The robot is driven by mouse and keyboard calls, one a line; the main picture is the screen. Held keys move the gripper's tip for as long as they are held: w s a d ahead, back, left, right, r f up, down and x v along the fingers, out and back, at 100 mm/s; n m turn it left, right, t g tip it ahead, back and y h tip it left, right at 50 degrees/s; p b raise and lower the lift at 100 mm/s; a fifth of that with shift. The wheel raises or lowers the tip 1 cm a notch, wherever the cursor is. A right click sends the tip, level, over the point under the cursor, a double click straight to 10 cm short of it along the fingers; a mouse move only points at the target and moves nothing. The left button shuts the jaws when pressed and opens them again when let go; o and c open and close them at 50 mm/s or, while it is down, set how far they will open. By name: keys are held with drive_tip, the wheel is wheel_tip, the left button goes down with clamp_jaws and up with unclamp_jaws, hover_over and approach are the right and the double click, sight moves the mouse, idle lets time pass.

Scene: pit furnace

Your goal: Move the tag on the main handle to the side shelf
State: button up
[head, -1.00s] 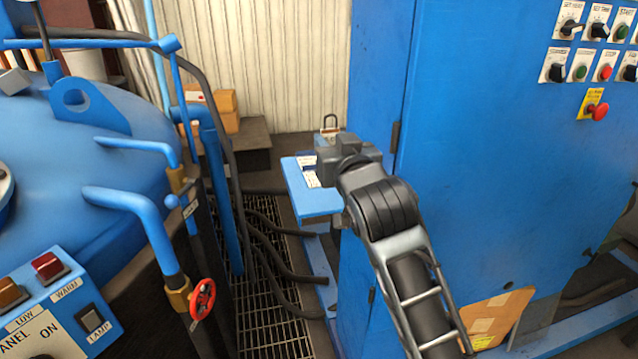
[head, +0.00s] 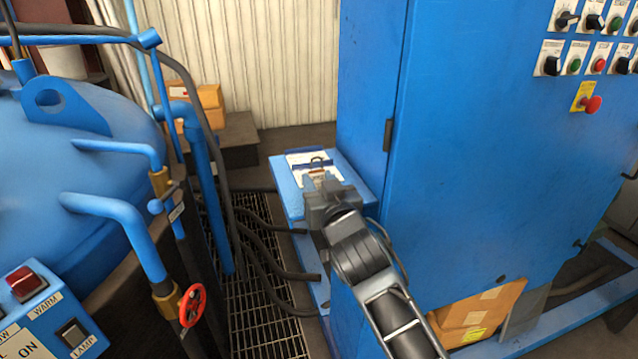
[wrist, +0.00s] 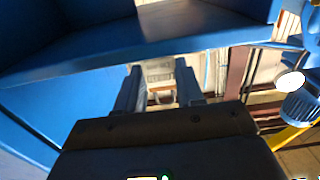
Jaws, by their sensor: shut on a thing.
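My gripper (head: 320,182) is shut on a small pale tag (head: 318,173) with a brownish loop at its top. In the wrist view the tag (wrist: 160,75) shows between the two fingers (wrist: 159,88). The side shelf (head: 287,192) is a blue ledge on the left side of the blue cabinet. In the head view my gripper and the tag overlap the shelf's top. I cannot tell whether the tag touches it. I cannot tell which part is the main handle.
White labels or papers (head: 303,157) lie on the shelf's far part. The tall blue cabinet (head: 480,170) stands close on the right. The blue furnace lid (head: 90,120), pipes and a red valve wheel (head: 192,305) are on the left. Hoses (head: 262,250) cross the floor grating.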

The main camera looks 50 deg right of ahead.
drive_tip(key=shift+f, duration=0.2)
drive_tip(key=o, duration=1)
drive_tip(key=shift+r, duration=0.15)
drive_tip(key=shift+r, duration=0.1)
drive_tip(key=shift+b+v, duration=1.5)
drive_tip(key=shift+v, duration=4.5)
